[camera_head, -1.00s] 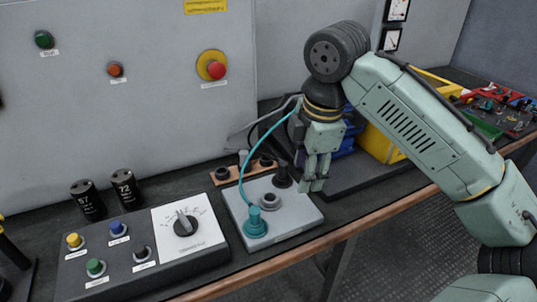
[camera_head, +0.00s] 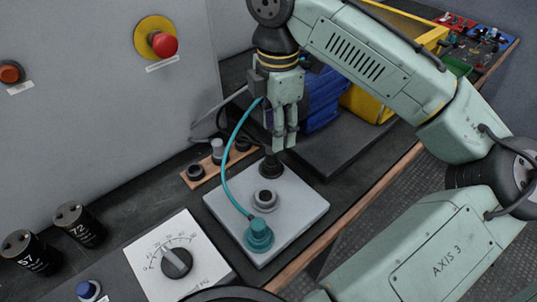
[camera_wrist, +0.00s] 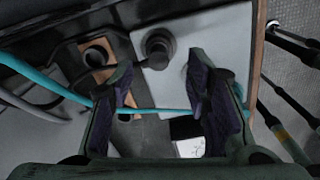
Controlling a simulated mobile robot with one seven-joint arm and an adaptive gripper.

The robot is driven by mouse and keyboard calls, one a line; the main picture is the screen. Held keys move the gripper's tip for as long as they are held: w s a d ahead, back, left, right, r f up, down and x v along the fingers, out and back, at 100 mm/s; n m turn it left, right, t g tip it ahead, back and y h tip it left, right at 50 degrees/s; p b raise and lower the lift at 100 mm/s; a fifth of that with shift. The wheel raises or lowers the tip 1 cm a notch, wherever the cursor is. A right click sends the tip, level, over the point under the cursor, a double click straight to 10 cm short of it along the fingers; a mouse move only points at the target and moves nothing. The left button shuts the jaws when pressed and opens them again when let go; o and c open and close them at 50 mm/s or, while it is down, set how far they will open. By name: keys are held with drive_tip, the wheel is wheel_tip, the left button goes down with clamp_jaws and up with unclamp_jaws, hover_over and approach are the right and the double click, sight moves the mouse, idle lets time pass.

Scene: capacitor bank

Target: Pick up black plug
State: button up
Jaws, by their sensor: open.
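The black plug (camera_head: 271,165) stands upright at the far corner of a light grey plate (camera_head: 304,205). In the wrist view the plug (camera_wrist: 158,48) lies beyond the fingertips, between their lines. My gripper (camera_head: 284,143) points down just above the plug, slightly to its right in the head view. In the wrist view my gripper (camera_wrist: 160,75) has its two dark-padded fingers apart with nothing between them. A teal plug (camera_head: 258,236) stands at the plate's near corner, and its teal cable (camera_head: 226,165) arcs up beside my gripper. A grey socket (camera_head: 265,198) sits between the two plugs.
A brown strip (camera_head: 208,168) with dark sockets lies left of the plate. A control panel with a dial (camera_head: 177,262) and two black cylinders (camera_head: 80,224) stand at the left. Blue bins (camera_head: 325,98) and a yellow bin (camera_head: 367,104) stand behind.

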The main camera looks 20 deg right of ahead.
sight(271, 150)
drive_tip(key=shift+a+f, duration=0.15)
drive_tip(key=shift+f, duration=1)
drive_tip(key=shift+a+f, duration=0.2)
drive_tip(key=shift+f, duration=1)
drive_tip(key=shift+a+f, duration=0.15)
drive_tip(key=shift+f, duration=1)
drive_tip(key=shift+c, duration=0.5)
clamp_jaws()
